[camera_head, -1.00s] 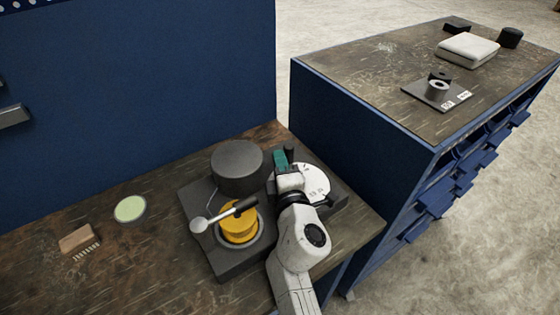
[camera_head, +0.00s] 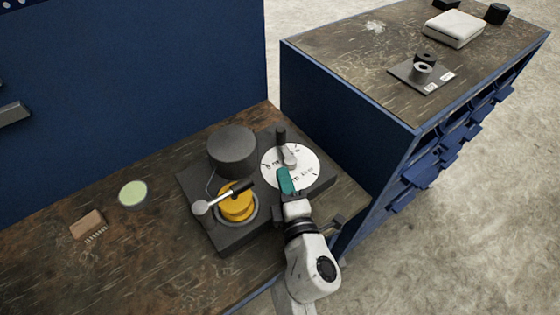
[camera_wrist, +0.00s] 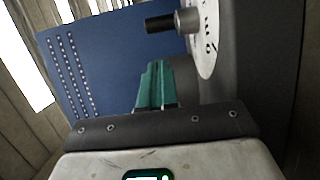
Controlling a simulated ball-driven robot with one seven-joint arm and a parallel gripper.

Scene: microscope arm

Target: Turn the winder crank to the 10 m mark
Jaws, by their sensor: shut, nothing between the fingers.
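The winder (camera_head: 232,238) is a dark grey block on the wooden bench, with a yellow spool (camera_head: 236,206) in it. Its white dial (camera_head: 302,171) with dark markings faces up on the right. The crank has a grey arm (camera_head: 289,155) and an upright black handle (camera_head: 280,136) at the dial's far side; the handle also shows in the wrist view (camera_wrist: 160,24). My gripper (camera_head: 284,178), with teal fingers, is shut and empty over the near part of the dial, apart from the handle. In the wrist view its fingers (camera_wrist: 155,85) are together. The dial's marks are too small to read surely.
A dark cylinder (camera_head: 232,148) stands behind the spool, and a lever with a round silver end (camera_head: 200,207) lies across it. A second bench (camera_head: 370,60) stands at right.

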